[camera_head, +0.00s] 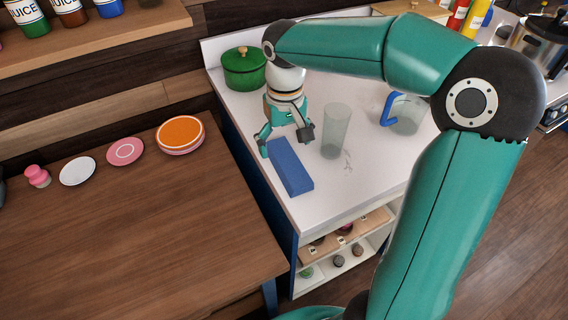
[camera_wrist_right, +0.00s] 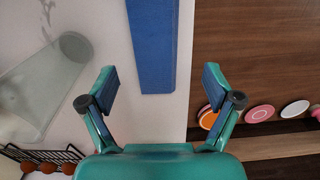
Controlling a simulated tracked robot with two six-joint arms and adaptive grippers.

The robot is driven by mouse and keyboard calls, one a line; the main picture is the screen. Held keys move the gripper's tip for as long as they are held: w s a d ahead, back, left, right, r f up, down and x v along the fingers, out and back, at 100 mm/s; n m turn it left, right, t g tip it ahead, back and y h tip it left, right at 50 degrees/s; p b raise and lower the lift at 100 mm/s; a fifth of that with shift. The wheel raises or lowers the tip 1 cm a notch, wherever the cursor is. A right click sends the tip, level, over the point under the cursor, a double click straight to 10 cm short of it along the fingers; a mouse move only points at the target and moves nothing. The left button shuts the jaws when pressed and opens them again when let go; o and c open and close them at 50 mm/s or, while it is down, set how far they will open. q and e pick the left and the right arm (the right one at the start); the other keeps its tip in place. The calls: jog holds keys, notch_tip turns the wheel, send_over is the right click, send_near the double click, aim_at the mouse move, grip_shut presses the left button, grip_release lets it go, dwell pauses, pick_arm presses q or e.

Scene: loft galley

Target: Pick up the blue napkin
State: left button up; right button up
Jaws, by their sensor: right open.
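The blue napkin (camera_head: 290,168) is a long folded blue block lying on the white counter near its left edge. In the right wrist view the napkin (camera_wrist_right: 154,45) runs down from the top edge and ends about level with my fingertips, between their lines. My right gripper (camera_head: 286,141) is open and empty above the napkin's far end, and its fingers (camera_wrist_right: 158,84) stand apart on either side. I cannot tell how high it is above the napkin. My left gripper is not in view.
A clear glass (camera_head: 336,132) stands close to the right of the napkin. A blue-handled pitcher (camera_head: 406,114) is farther right, and a green pot (camera_head: 243,70) stands behind. A lower wooden table (camera_head: 110,230) with plates is at left.

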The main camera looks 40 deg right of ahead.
aim_at(286, 160)
jog(key=shift+d+f, duration=0.2)
jog(key=shift+f, duration=2.4)
jog(key=c, duration=1.2)
jog(key=shift+r, duration=0.2)
